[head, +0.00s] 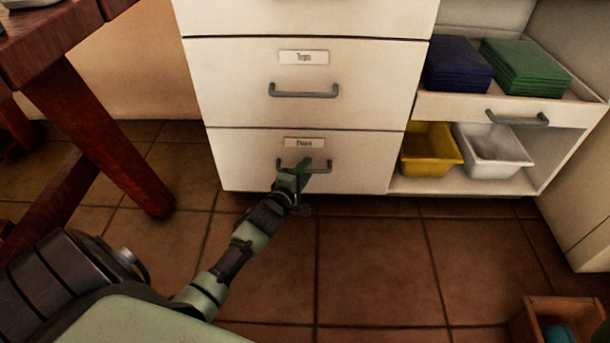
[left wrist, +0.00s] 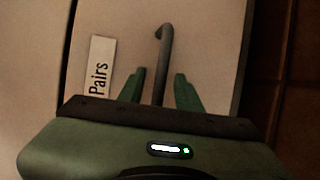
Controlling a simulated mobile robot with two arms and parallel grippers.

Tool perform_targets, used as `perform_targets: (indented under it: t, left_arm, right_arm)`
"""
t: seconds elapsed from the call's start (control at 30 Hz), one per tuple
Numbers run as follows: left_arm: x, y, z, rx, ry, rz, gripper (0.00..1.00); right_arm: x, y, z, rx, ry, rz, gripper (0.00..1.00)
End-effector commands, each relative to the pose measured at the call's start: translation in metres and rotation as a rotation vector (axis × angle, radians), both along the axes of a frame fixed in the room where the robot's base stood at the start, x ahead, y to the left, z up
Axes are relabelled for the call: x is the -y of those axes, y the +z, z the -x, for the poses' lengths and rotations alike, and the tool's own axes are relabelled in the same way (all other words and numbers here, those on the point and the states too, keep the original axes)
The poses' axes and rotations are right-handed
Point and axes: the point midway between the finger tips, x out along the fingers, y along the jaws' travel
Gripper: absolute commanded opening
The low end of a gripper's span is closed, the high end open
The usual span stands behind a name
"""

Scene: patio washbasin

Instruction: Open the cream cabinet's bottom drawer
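The cream cabinet's bottom drawer (head: 240,157) is shut, flush with the drawer above it. Its grey bar handle (head: 324,166) sits below a small white label. In the left wrist view the handle (left wrist: 165,50) runs between my two green fingers, and the label (left wrist: 99,72) reads "Pairs". My left gripper (head: 301,172) is at the handle in the head view. It is open (left wrist: 160,74), one finger on each side of the bar, with gaps visible between bar and fingers. It hides part of the handle in the head view. My right gripper is not in view.
The middle drawer (head: 230,85) above is shut. To the right, an open shelf unit holds a yellow bin (head: 428,150) and a white bin (head: 494,150). A wooden table leg (head: 110,150) stands at left, and a wooden crate (head: 560,305) at lower right.

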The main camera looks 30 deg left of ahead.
Motion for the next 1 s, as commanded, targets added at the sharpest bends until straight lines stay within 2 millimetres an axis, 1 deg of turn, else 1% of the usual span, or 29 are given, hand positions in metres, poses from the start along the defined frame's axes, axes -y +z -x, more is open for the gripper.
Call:
perform_targets:
  t: [0.27,0.3,0.37,0.4,1.0]
  left_arm:
    - [-0.0004,-0.0002,-0.0019,-0.001,0.0,-0.001,0.34]
    - [-0.0004,-0.0002,-0.0019,-0.001,0.0,-0.001,0.29]
    - [-0.0004,-0.0002,-0.0019,-0.001,0.0,-0.001,0.12]
    - [-0.0004,-0.0002,-0.0017,-0.001,0.0,-0.001,0.01]
    - [-0.0003,-0.0009,-0.0014,-0.002,0.0,-0.001,0.0]
  right_arm:
    - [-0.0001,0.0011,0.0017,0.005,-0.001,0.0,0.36]
    - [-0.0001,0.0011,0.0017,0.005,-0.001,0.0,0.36]
    - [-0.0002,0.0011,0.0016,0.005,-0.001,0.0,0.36]
    - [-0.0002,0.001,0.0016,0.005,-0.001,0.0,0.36]
    - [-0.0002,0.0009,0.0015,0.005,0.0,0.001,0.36]
